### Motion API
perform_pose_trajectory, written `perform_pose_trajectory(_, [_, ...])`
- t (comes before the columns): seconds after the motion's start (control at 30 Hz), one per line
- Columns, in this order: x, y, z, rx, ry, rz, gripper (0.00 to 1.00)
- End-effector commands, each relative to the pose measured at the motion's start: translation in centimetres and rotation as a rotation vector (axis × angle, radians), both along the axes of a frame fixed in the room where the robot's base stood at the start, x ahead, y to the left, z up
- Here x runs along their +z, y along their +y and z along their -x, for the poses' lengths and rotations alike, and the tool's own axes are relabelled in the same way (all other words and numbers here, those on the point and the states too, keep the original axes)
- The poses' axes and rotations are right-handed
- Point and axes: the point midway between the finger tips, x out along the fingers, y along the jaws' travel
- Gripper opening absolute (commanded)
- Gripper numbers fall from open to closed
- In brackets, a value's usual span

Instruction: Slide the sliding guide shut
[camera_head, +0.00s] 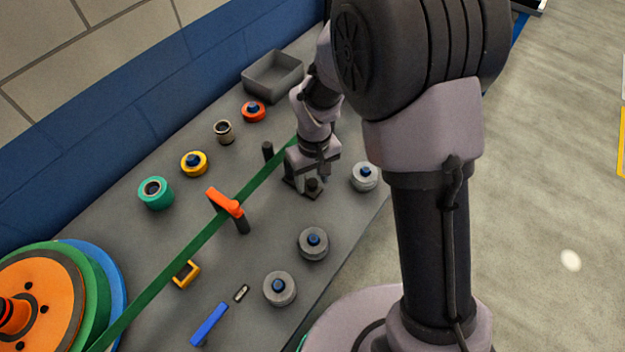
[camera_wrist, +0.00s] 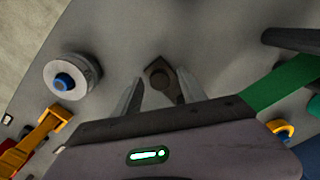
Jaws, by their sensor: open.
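A small dark block with a round knob (camera_head: 313,187) sits on the grey panel below my gripper; I take it to be the sliding guide, but cannot be sure. The wrist view shows it as a dark diamond-shaped plate with a knob (camera_wrist: 158,74). My gripper (camera_head: 308,178) is open, pointing down at this block. In the wrist view its two fingers (camera_wrist: 160,88) stand apart, with the knob between and slightly beyond their tips. I see no contact. A green belt (camera_head: 262,180) runs diagonally past the block, and a dark upright post (camera_head: 268,152) stands beside it.
Grey rollers (camera_head: 313,243) with blue centres stand near the front edge. A large orange, green and blue reel (camera_head: 40,290) is at lower left. A grey tray (camera_head: 273,76) lies at the back. A blue bar (camera_head: 209,325) lies in front.

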Motion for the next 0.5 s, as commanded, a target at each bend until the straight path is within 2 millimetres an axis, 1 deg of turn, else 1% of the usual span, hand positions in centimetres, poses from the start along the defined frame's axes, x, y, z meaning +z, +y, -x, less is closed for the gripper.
perform_pose_trajectory(0.17, [0.07,0.00,0.00,0.000,0.000,0.000,0.49])
perform_pose_trajectory(0.27, [0.08,0.00,0.00,0.000,0.000,0.000,0.31])
perform_pose_trajectory(0.3, [0.09,-0.01,-0.01,-0.001,0.000,0.000,0.23])
perform_pose_trajectory(0.37, [0.09,-0.01,-0.01,-0.001,0.000,0.000,0.11])
perform_pose_trajectory(0.4, [0.09,-0.01,-0.01,-0.001,0.000,0.000,0.03])
perform_pose_trajectory(0.43, [0.09,0.00,0.00,-0.001,0.000,0.000,0.00])
perform_pose_trajectory(0.5, [0.09,-0.01,-0.01,-0.001,0.000,0.000,0.00])
